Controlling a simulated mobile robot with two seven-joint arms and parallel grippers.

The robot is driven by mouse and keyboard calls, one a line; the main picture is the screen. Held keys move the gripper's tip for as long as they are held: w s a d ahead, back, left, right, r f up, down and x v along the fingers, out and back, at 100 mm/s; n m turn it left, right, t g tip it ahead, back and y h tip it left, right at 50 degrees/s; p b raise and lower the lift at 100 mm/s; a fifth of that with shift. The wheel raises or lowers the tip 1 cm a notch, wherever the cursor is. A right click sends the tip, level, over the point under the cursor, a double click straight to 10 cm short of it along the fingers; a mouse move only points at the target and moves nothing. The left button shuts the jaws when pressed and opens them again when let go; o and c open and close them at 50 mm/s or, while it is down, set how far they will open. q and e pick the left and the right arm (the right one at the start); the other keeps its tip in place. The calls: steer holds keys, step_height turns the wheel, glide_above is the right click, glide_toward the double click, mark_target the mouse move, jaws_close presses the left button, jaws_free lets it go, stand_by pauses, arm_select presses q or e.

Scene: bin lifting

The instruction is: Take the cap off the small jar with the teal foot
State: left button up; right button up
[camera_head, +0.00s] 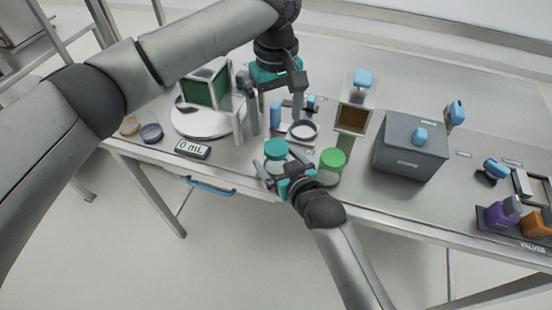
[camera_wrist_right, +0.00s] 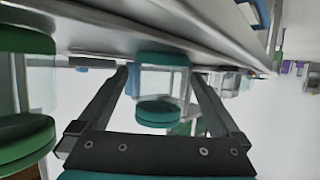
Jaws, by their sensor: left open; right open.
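The small jar has a teal cap (camera_head: 276,149) and stands near the table's front edge. In the right wrist view, which looks upside down, its clear body (camera_wrist_right: 162,82) lies between a teal foot (camera_wrist_right: 162,58) and the teal cap (camera_wrist_right: 158,112). My right gripper (camera_head: 281,165) is open at the jar, with one finger on each side; the wrist view shows gaps, so I see no grip. My left gripper (camera_head: 274,118) is open, pointing down over the table behind the jar, with nothing visibly held.
A green-capped jar (camera_head: 333,160) stands close right of the small jar and also shows in the wrist view (camera_wrist_right: 25,140).

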steer(key=shift+w+a+f, duration=0.15)
steer(key=shift+w+a, duration=0.1)
steer(key=shift+w, duration=0.2)
jaws_close()
stand_by(0.7)
